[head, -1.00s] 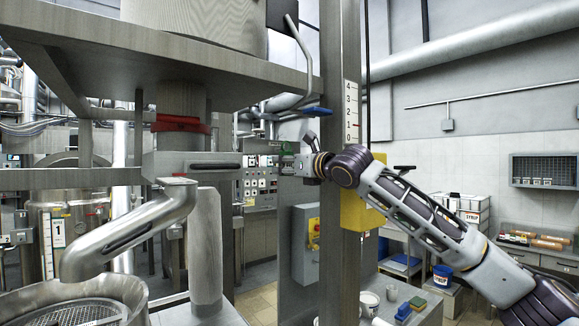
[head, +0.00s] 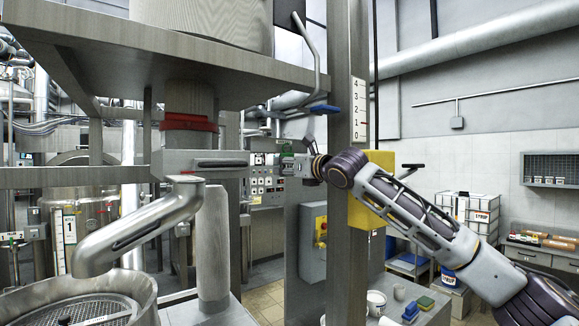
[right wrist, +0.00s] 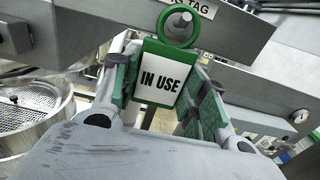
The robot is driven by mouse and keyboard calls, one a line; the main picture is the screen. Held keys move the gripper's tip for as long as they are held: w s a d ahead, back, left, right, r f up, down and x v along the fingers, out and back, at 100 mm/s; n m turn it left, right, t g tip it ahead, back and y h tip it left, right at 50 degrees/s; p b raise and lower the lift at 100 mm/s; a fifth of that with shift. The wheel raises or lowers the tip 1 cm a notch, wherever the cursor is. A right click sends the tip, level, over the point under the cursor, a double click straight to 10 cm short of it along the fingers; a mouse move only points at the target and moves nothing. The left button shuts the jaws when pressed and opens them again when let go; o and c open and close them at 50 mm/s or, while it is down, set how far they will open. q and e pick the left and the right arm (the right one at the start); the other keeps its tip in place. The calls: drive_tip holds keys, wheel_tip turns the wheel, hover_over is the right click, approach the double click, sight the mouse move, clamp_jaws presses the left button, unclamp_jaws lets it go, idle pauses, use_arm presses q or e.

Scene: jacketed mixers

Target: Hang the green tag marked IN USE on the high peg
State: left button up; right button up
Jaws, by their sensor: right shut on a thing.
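The green tag (right wrist: 160,82) has a white face that reads IN USE. In the right wrist view it hangs between the green-padded fingers of my right gripper (right wrist: 165,95), which is shut on it. The tag's green ring (right wrist: 181,25) stands above its face. A grey peg (right wrist: 180,20) shows inside the ring's outline; I cannot tell whether the ring is around it or only in front of it. In the head view my right gripper (head: 298,166) is small, left of the tall steel post, and the tag is hardly visible there. My left gripper is not in view.
A grey beam with a label ending in TAG (right wrist: 200,8) lies behind the ring. The steel post (head: 348,230) with a number scale stands close to my right arm. A bent pipe (head: 135,230) and an open vessel (head: 90,310) are at left.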

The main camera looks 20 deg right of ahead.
drive_tip(key=shift+w+f, duration=0.1)
drive_tip(key=shift+f, duration=0.05)
idle(0.6)
drive_tip(key=o, duration=0.8)
drive_tip(key=shift+c, duration=0.2)
drive_tip(key=v, duration=1.2)
idle(0.5)
